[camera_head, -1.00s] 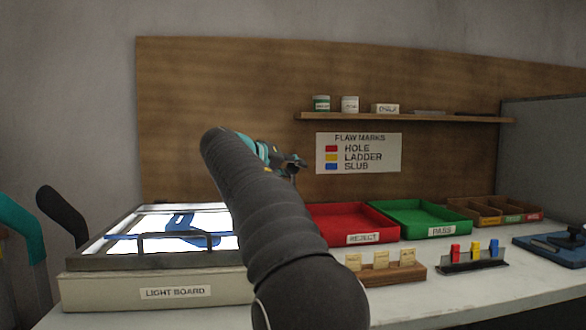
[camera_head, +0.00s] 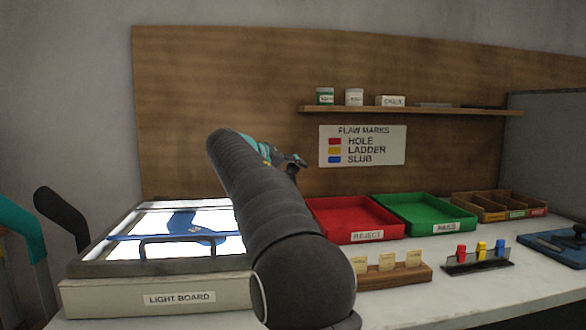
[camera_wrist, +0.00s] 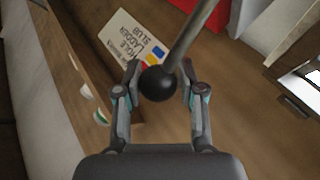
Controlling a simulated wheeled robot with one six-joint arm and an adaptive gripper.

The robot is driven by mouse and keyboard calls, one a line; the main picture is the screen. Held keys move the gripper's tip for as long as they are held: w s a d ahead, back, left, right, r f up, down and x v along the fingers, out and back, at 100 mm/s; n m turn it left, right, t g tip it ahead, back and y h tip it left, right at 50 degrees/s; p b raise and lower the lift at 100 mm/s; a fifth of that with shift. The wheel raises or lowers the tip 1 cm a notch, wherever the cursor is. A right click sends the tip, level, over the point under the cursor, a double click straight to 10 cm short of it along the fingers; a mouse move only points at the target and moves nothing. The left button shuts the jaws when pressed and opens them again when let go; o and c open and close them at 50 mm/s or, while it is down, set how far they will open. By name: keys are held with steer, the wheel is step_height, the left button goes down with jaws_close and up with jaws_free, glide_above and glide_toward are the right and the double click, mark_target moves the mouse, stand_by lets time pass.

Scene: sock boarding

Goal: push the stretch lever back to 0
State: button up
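In the wrist view, a grey rod (camera_wrist: 195,38) ending in a black ball knob (camera_wrist: 158,84), seemingly the stretch lever, comes in from the upper right. My gripper (camera_wrist: 160,72) has its two fingers spread, one on each side of the knob. Thin gaps show between knob and fingers, and I cannot tell whether they touch. In the head view my gripper (camera_head: 293,161) is small, in front of the wooden back panel. The lever's base and scale are not visible, and my arm covers part of the light board.
The light board (camera_head: 152,297) with a blue sock (camera_head: 182,224) on it stands at the left. The red reject tray (camera_head: 367,237), green pass tray (camera_head: 446,227), a wooden card holder (camera_head: 397,277) and colored markers (camera_head: 481,250) stand at the right. A shelf (camera_head: 410,111) runs above.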

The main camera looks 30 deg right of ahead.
steer(key=shift+o, duration=1.2)
steer(key=shift+f, duration=0.1)
steer(key=v, duration=1.2)
